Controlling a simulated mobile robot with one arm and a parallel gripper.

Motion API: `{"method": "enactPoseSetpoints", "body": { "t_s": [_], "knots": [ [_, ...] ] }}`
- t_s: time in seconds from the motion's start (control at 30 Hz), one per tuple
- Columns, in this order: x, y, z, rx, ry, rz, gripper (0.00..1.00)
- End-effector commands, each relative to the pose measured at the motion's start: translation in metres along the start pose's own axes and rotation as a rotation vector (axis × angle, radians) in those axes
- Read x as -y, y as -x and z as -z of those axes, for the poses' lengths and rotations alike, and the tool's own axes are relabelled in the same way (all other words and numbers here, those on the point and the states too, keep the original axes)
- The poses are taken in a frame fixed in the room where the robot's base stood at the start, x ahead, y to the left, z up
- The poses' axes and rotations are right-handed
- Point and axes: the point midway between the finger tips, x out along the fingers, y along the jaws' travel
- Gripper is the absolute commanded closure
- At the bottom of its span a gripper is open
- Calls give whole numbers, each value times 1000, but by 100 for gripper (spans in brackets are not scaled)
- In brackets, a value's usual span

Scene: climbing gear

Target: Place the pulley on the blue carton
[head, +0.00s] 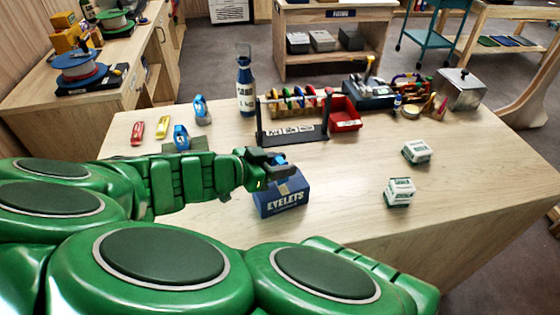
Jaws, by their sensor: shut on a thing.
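The blue carton (282,204), lettered "EYELETS", stands on the wooden table just beyond my green arm. My gripper (276,163) is directly above the carton's top, shut on a small blue thing that appears to be the pulley (285,172). The gripper fingers hide much of it. It is very close to the carton's top; I cannot tell whether it touches. Two other blue pulley-like pieces stand at the left of the table, one farther back (201,111) and one nearer (182,138).
A rack of coloured gear (292,132) and a blue bottle (245,85) stand behind the carton. A red bin (345,114) is beside the rack. Two white-green boxes (399,192) (416,152) stand to the right. Red (137,133) and yellow (162,127) pieces lie left. The front right is clear.

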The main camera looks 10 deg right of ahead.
Motion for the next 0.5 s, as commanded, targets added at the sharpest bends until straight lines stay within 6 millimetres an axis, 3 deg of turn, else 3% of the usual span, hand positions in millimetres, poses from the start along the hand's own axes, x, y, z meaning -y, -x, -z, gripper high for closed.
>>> {"method": "enactPoseSetpoints", "body": {
  "t_s": [0.17,0.5],
  "knots": [
    [0,-4,-10,-1,1,-1,100],
    [0,-5,-12,0,-1,0,100]
  ]
}}
